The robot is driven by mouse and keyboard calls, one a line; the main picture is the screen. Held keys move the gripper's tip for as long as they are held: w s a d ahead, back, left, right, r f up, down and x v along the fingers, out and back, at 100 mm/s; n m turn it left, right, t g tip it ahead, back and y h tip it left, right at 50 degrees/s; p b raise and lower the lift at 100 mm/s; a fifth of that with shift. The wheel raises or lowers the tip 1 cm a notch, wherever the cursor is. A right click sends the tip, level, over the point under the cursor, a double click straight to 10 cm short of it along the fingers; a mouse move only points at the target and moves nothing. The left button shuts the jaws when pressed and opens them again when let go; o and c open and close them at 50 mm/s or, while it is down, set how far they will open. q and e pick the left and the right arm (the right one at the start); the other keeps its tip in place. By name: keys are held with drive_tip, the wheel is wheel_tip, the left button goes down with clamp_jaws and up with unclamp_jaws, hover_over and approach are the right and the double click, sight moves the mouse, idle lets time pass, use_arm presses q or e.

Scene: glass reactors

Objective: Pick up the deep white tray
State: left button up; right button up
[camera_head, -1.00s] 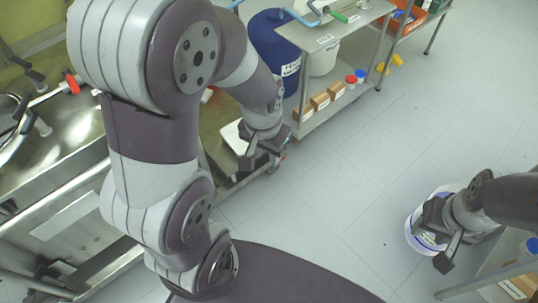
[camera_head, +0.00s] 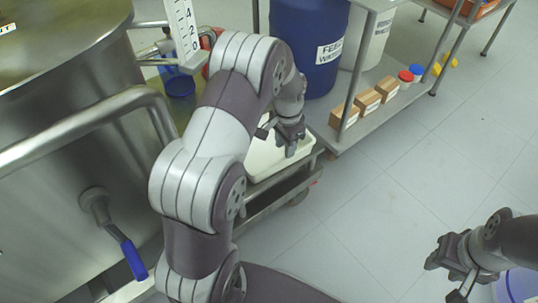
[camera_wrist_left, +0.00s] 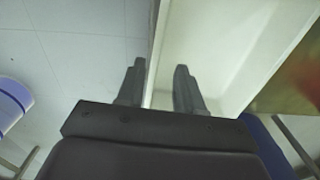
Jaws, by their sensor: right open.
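The deep white tray (camera_head: 262,162) sits on a low metal trolley beside the floor, partly hidden behind my left arm. My left gripper (camera_head: 291,148) is over the tray's right-hand edge and points down. In the left wrist view, the two fingers of the left gripper (camera_wrist_left: 160,78) are apart. The wall of the tray (camera_wrist_left: 157,50) runs between them, with a gap to the right finger. The tray's pale inside lies to the right and the floor to the left. My right gripper (camera_head: 450,275) is open and empty at the lower right, away from the tray.
A large steel vessel (camera_head: 60,170) with a blue-handled valve (camera_head: 133,258) fills the left. A blue drum (camera_head: 308,45) and a shelf with cardboard boxes (camera_head: 367,101) stand behind the tray. A white and blue bucket (camera_head: 515,287) is near my right gripper. Floor between is clear.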

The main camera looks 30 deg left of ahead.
sight(284, 168)
use_arm(q)
wheel_tip(284, 168, down, 8)
drive_tip(key=b, duration=0.5)
drive_tip(key=shift+r, duration=0.15)
drive_tip(key=shift+c, duration=0.3)
clamp_jaws()
